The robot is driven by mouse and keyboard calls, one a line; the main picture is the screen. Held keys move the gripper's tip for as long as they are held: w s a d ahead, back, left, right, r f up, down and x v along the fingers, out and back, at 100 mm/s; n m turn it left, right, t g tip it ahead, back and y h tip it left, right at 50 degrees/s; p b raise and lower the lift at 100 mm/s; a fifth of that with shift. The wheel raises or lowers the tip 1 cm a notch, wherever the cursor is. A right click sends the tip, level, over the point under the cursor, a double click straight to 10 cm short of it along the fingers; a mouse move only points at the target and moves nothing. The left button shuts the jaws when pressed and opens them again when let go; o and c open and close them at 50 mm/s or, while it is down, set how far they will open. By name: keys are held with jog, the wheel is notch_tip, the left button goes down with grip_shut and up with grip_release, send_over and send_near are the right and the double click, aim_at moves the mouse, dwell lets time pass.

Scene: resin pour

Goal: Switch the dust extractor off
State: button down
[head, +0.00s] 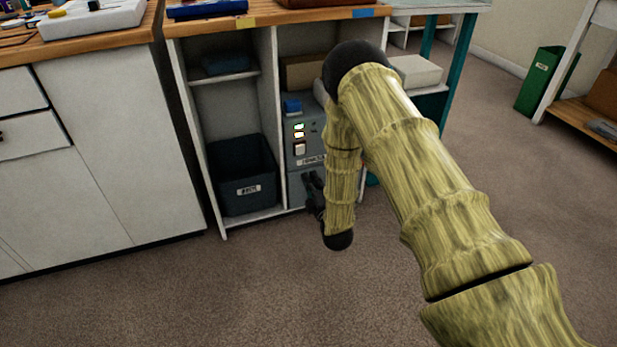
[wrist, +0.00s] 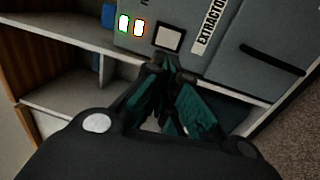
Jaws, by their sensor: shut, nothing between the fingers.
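The dust extractor (head: 302,165) is a grey box in the right bay of the open shelf unit, partly hidden behind my arm. It also shows in the wrist view (wrist: 205,22), tilted, with an "EXTRACTOR" label. The switch also shows in the head view (head: 299,149). My gripper (wrist: 163,62) is shut and empty, its fingertips just below the switch in the wrist view. I cannot tell whether they touch the panel.
A dark bin (head: 243,178) stands in the left bay, beside the divider (head: 278,120). A small blue item (head: 292,105) sits on the extractor. Cardboard and white boxes lie on the shelf above. Carpeted floor (head: 260,285) in front is clear.

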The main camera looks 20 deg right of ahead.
jog(key=b, duration=0.5)
send_near(295, 147)
jog(key=w, duration=0.5)
jog(key=shift+w+r, duration=0.1)
jog(key=shift+r, duration=0.05)
jog(key=shift+w+r, duration=0.15)
jog(key=shift+w, duration=0.25)
jog(key=p, duration=0.2)
jog(key=shift+w+a+r+g+p, duration=0.1)
jog(key=shift+w+r+g+p, duration=0.2)
jog(key=shift+r+g, duration=0.1)
jog(key=shift+f+b, duration=0.3)
jog(key=shift+b, duration=0.1)
jog(key=shift+s, duration=0.25)
jog(key=s+r+p, duration=0.1)
jog(key=s+p, duration=0.5)
jog(key=s, duration=0.7)
jog(key=shift+s+d+r, duration=0.25)
jog(key=shift+s+r, duration=0.05)
jog(key=shift+r, duration=0.1)
